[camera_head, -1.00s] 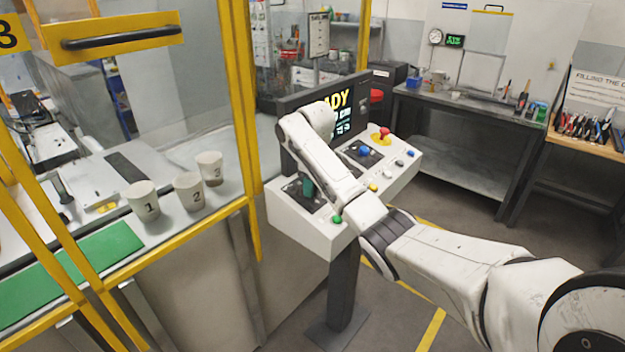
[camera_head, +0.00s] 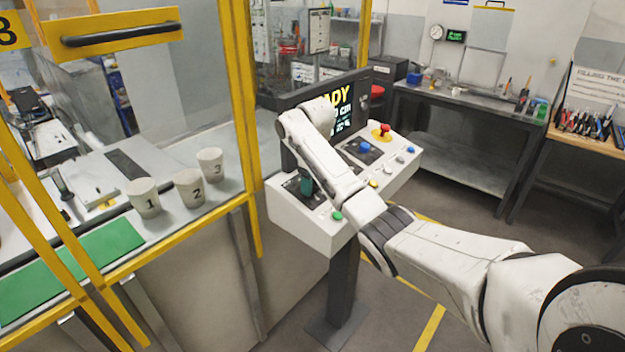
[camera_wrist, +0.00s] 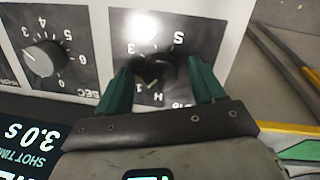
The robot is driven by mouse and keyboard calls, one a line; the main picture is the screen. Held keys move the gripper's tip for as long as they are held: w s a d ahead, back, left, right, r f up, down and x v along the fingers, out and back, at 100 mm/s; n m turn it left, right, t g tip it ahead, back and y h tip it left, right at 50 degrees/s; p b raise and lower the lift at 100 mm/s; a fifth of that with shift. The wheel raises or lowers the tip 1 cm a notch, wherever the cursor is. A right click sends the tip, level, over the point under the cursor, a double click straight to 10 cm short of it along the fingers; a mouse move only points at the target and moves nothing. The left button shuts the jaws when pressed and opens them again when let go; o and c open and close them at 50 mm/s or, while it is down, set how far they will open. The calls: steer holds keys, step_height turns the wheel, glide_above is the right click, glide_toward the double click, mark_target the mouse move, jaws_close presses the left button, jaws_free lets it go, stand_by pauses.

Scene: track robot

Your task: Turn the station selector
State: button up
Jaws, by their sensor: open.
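The station selector is a black knob (camera_wrist: 153,70) on a dark plate with letters and marks around it. In the wrist view it sits between the two teal fingers of my gripper (camera_wrist: 160,84), which stand apart on either side of it. I cannot tell whether either finger touches the knob. Glare washes out part of the plate above it. In the head view my gripper (camera_head: 306,185) points down at the left part of the white control console (camera_head: 292,219), and my arm hides the knob.
A second knob (camera_wrist: 43,57) with a numbered scale lies left of the selector in the wrist view. The console carries a green button (camera_head: 337,215), a blue button (camera_head: 364,147) and a red mushroom button (camera_head: 381,130). Numbered cups (camera_head: 189,187) stand behind the yellow-framed guard.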

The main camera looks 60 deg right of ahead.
mark_target(314, 187)
step_height(314, 187, up, 11)
steer(key=s+a+p, duration=0.1)
steer(key=p, duration=0.1)
steer(key=shift+a+f, duration=0.2)
stand_by(0.6)
